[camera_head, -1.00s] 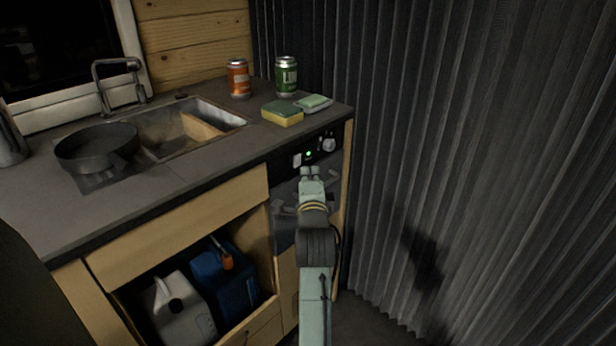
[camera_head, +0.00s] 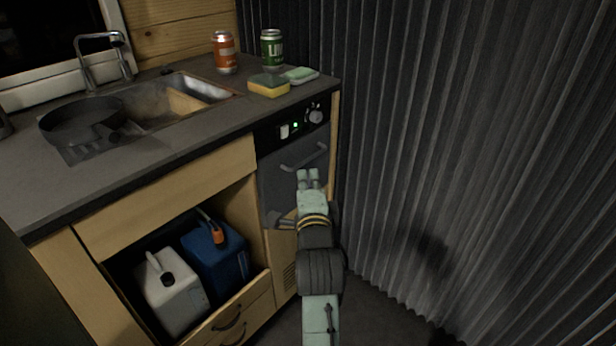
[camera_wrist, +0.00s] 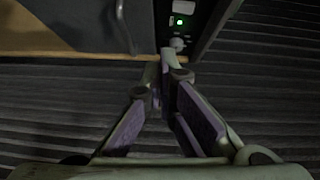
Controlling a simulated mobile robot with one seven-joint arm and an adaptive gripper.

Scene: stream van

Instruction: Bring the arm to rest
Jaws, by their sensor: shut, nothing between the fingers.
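My gripper (camera_head: 308,178) is in front of the dark appliance door (camera_head: 290,180) under the counter's right end. Its fingers are shut and hold nothing. In the wrist view the two fingers meet at their tips (camera_wrist: 165,75), with purple pads on their inner faces. I cannot tell whether the fingers touch the door.
The counter (camera_head: 180,152) holds an orange can (camera_head: 224,52), a green can (camera_head: 272,48), sponges (camera_head: 268,85) and a pan (camera_head: 82,122) by the sink (camera_head: 190,98). A white jug (camera_head: 170,292) and a blue jug (camera_head: 215,258) stand below. A grey curtain (camera_head: 460,150) hangs right.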

